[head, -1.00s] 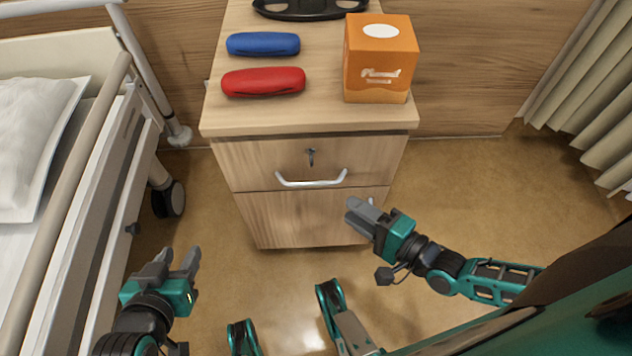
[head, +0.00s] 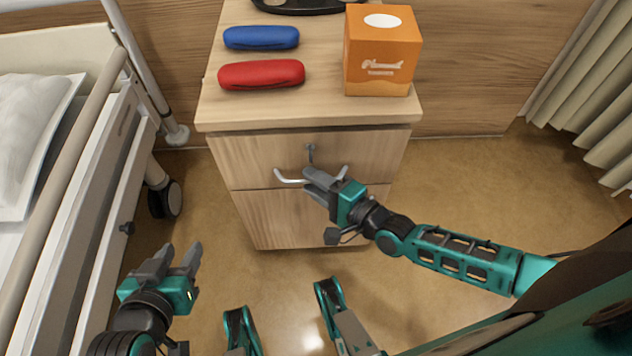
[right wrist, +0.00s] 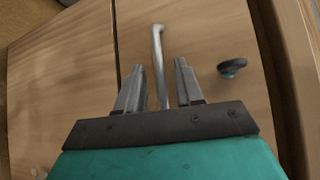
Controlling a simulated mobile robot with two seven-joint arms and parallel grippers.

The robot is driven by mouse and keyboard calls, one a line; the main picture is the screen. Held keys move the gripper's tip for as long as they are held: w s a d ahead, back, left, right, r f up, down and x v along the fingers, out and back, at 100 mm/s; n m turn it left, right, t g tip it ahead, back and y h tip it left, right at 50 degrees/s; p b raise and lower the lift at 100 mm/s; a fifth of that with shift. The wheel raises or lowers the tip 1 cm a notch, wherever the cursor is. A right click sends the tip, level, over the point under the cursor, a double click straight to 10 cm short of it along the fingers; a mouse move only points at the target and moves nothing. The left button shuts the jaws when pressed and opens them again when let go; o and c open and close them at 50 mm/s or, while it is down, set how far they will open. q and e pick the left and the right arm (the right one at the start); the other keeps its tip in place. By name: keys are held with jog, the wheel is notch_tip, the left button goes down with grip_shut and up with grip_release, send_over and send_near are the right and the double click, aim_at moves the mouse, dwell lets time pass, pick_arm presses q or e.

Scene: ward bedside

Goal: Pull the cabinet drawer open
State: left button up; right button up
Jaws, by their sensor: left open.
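The wooden cabinet (head: 212,118) has a top drawer (head: 248,153), which is shut, with a pale metal bar handle (head: 288,178) and a small lock (head: 311,152) above it. My right gripper (head: 313,182) is at the handle and covers its middle in the head view. In the right wrist view the right gripper (right wrist: 160,78) is open, and the handle (right wrist: 158,38) runs between its two fingers with gaps showing. The lock (right wrist: 232,67) shows to the right there. My left gripper (head: 180,252) is open and empty, low at the left, away from the cabinet.
A red case (head: 262,75), a blue case (head: 261,37), an orange box (head: 381,62) and a dark tray (head: 300,8) stand on the cabinet top. A bed with a rail (head: 62,180) is at the left, a curtain (head: 590,85) at the right. The floor before the cabinet is clear.

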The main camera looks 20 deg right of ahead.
pick_arm(q)
jog(key=shift+f, duration=0.15)
pick_arm(e)
grip_shut()
pick_arm(q)
jog(key=shift+a, duration=0.1)
pick_arm(e)
jog(key=shift+s, duration=0.1)
